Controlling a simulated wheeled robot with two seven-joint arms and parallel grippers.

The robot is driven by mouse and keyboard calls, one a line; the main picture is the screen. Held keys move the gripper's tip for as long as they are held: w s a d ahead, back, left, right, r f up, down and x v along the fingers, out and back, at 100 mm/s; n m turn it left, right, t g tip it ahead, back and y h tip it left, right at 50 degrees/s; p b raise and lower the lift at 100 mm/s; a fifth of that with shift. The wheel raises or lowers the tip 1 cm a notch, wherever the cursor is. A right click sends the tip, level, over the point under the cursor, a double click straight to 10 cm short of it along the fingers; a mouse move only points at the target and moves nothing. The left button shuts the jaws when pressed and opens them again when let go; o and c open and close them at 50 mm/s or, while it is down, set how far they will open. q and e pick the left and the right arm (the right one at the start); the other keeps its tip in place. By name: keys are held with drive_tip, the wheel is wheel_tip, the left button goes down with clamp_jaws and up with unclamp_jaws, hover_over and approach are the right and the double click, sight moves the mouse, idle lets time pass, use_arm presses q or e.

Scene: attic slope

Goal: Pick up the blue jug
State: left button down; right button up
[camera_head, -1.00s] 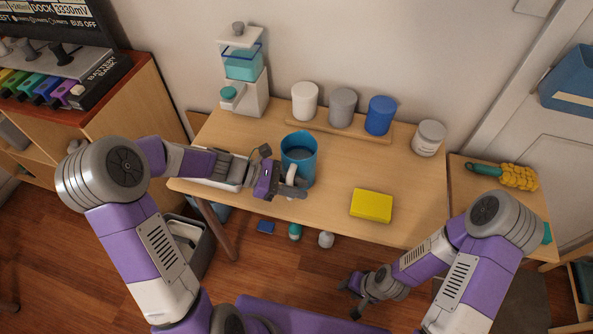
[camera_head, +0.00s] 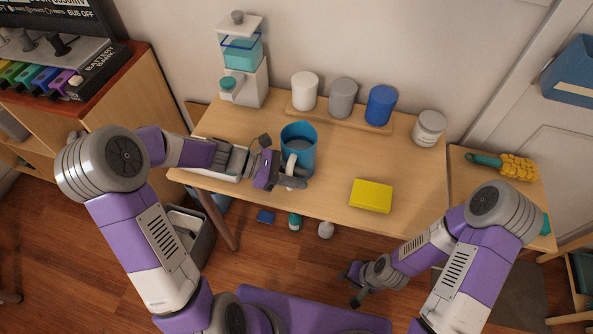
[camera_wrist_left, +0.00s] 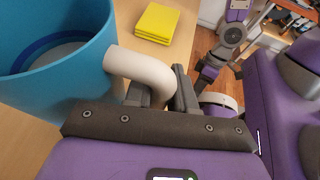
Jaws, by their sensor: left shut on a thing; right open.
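The blue jug (camera_head: 299,145) is upright at the front left of the wooden table, with its white handle toward the table's front edge. My left gripper (camera_head: 290,178) is shut on the handle. In the left wrist view the jug (camera_wrist_left: 45,50) fills the upper left, and its white handle runs between the dark fingers of my left gripper (camera_wrist_left: 160,92). Whether the jug's base touches the table is hard to tell. My right gripper (camera_head: 355,285) is open and empty, low in front of the table.
A yellow block (camera_head: 371,196) lies right of the jug. White, grey and blue canisters (camera_head: 381,105) stand on a board behind, with a lidded jar (camera_head: 429,128) beside them. A dispenser (camera_head: 242,65) stands at the back left. The table's middle right is clear.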

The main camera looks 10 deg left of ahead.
use_arm(q)
drive_tip(key=shift+r, duration=0.2)
wheel_tip(320, 180, up, 10)
drive_tip(key=p, duration=0.4)
drive_tip(key=shift+f, duration=0.25)
drive_tip(key=shift+r, duration=0.1)
idle(0.8)
